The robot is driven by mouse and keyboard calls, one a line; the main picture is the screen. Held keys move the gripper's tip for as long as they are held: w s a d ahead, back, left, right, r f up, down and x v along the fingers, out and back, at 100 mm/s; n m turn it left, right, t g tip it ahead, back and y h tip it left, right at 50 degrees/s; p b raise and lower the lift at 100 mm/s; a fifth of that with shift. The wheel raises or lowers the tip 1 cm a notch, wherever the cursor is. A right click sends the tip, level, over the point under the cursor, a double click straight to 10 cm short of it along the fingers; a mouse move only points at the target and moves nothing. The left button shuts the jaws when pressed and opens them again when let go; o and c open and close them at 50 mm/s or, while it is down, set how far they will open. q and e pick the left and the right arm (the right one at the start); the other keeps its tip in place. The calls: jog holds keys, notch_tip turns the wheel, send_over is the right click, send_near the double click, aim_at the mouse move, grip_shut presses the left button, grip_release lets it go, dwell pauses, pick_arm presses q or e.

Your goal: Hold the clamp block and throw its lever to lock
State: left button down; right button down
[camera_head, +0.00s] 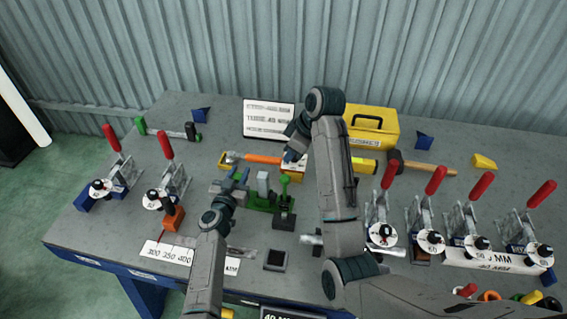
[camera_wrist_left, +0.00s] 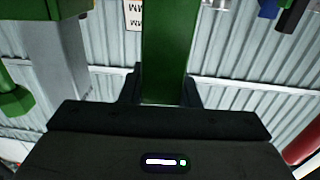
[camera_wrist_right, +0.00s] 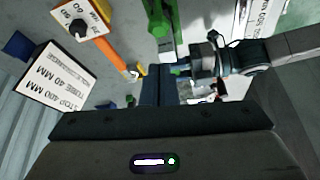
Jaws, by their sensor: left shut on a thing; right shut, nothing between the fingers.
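The clamp block (camera_head: 262,203) is a green piece with a grey upright on the middle of the bench. A lever with a green knob (camera_head: 284,181) stands at its right, over a dark base. My left gripper (camera_head: 236,186) is at the block's left side. In the left wrist view a green bar (camera_wrist_left: 166,45) of it lies between the fingers, with a grey upright (camera_wrist_left: 62,50) to the left. My right gripper (camera_head: 292,152) is shut and empty, behind and above the lever. In the right wrist view its closed fingers (camera_wrist_right: 160,84) are apart from a green part (camera_wrist_right: 159,30).
An orange-handled tool (camera_head: 258,158) lies behind the block. A yellow box (camera_head: 371,126) and a mallet (camera_head: 425,168) are at the back right. Red-handled toggle clamps (camera_head: 379,215) stand at both sides. A small dark tray (camera_head: 276,260) sits in front.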

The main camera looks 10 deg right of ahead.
send_over(285, 189)
jog(key=w+a, duration=0.2)
notch_tip(285, 189, down, 8)
jog(key=shift+s+d+f, duration=0.1)
jog(key=shift+f, duration=0.1)
jog(key=shift+d, duration=0.15)
